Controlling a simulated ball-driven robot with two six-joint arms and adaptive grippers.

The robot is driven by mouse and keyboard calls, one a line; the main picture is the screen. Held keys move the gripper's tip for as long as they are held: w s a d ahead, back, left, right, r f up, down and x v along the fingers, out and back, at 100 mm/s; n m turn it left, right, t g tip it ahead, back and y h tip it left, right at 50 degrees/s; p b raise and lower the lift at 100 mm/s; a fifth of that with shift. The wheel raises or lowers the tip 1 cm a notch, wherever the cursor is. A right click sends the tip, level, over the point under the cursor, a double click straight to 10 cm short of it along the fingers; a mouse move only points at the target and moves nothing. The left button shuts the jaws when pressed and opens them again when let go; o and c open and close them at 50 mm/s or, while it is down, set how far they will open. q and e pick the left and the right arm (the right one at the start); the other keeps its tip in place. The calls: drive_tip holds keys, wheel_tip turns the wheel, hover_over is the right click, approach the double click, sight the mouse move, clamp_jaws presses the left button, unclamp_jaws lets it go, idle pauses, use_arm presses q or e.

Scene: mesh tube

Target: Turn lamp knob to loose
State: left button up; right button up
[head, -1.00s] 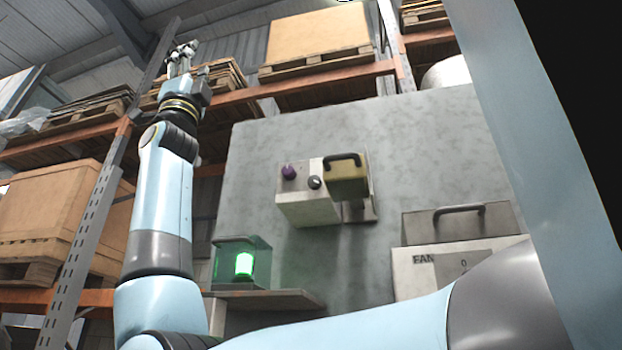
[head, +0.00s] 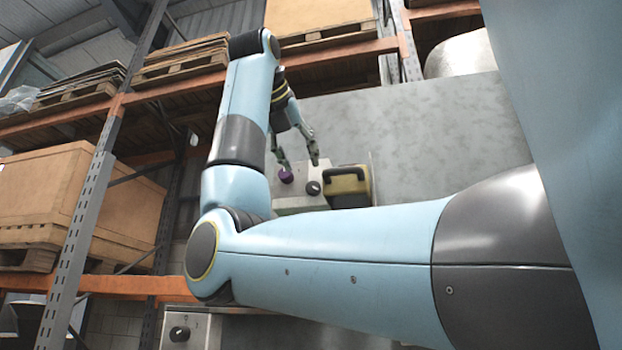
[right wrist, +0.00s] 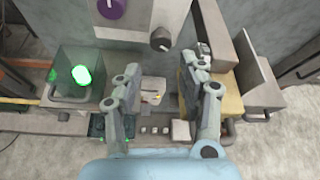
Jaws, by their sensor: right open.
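A grey control box (head: 300,204) is on the wall panel, with a purple knob (head: 286,176) and a black knob (head: 313,188). Both also show in the right wrist view, the purple knob (right wrist: 111,8) at the top edge and the black knob (right wrist: 161,39) right of it. No label shows which is the lamp knob. A green lamp (right wrist: 80,75) glows in a clear case at the left there; my arm hides it in the head view. My right gripper (head: 300,165) is open, fingers pointing down, close to the knobs with nothing held. My left gripper is out of view.
A dark yellow box with a black handle (head: 347,187) adjoins the black knob's right side. Another black knob (head: 180,333) is on a box at the lower left. Pallet racking (head: 90,210) stands at the left. My right arm covers much of the lower middle.

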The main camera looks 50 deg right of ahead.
sight(312, 186)
drive_tip(key=p+x, duration=0.2)
drive_tip(key=x, duration=0.5)
drive_tip(key=shift+s+r, duration=0.1)
drive_tip(key=shift+r, duration=0.05)
drive_tip(key=shift+x, duration=0.8)
clamp_jaws()
